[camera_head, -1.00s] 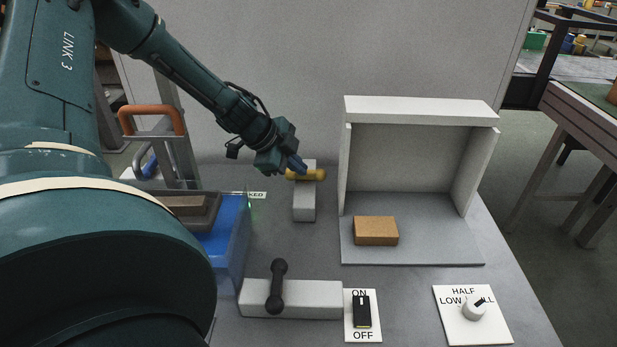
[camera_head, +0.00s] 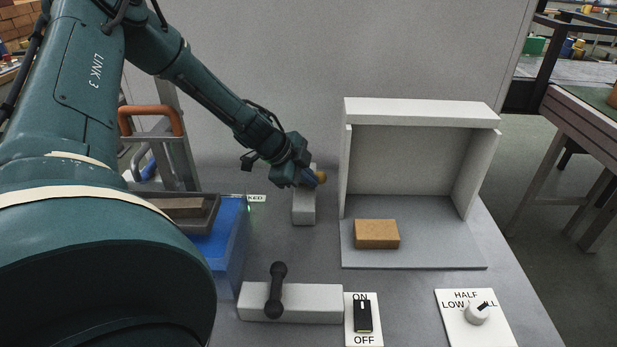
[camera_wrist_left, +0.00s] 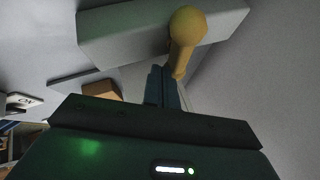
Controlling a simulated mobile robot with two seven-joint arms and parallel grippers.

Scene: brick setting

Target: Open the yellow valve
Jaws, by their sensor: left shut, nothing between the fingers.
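The yellow valve handle (camera_head: 321,177) sits on a pale grey block (camera_head: 303,210) at the back middle of the table. In the head view most of the handle is hidden behind my left gripper (camera_head: 309,181). The left wrist view shows the yellow handle (camera_wrist_left: 184,40) with its rounded knob in front of the block (camera_wrist_left: 120,38). My left gripper's fingers (camera_wrist_left: 166,88) are together and empty there, close beside the handle; whether they touch it I cannot tell. My right gripper is not in view.
An open white box (camera_head: 419,112) with a brown brick (camera_head: 376,234) stands to the right. A dark-handled valve (camera_head: 277,290), an on/off switch (camera_head: 363,318) and a dial (camera_head: 477,314) are at the front. A blue bin (camera_head: 228,245) stands left.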

